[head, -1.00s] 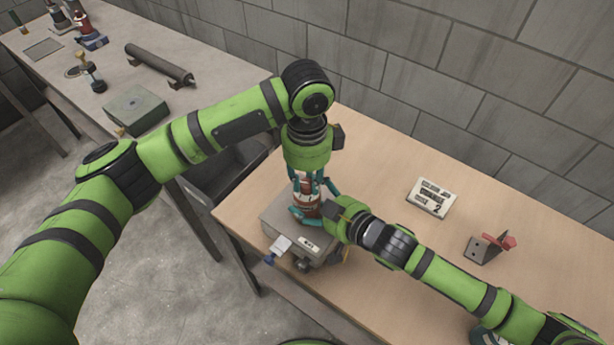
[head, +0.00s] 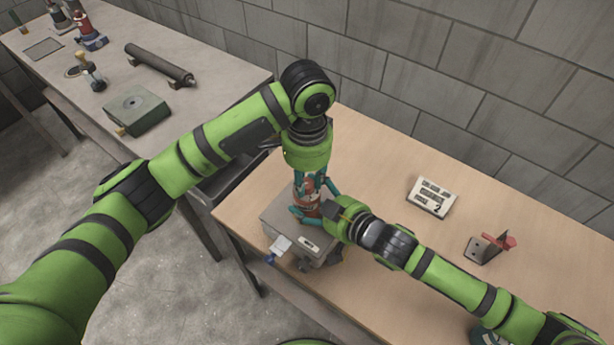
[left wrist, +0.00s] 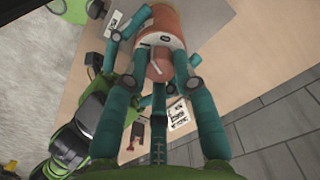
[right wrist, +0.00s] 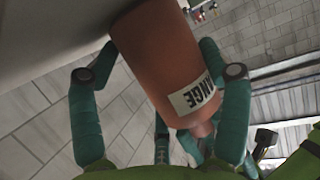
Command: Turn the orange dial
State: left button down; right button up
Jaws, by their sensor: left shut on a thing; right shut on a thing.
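The orange dial (left wrist: 160,64) is a small round knob with a pale bar marking, on the end of an orange cylinder (left wrist: 162,22). My left gripper (left wrist: 166,70) reaches down from above with its teal fingers closed around the dial. My right gripper (right wrist: 160,50) is shut around the larger orange cylinder body (right wrist: 152,62), which carries a white label ending in "ANGE". In the head view both grippers meet at the cylinder above a grey box (head: 275,215), and the fingers hide most of it.
A green box (head: 137,110) and a dark roller (head: 160,64) lie on the other table. The table's middle back is clear.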

pick_arm(q)
jog(key=shift+n, duration=0.6)
jog(key=c, duration=1)
grip_release()
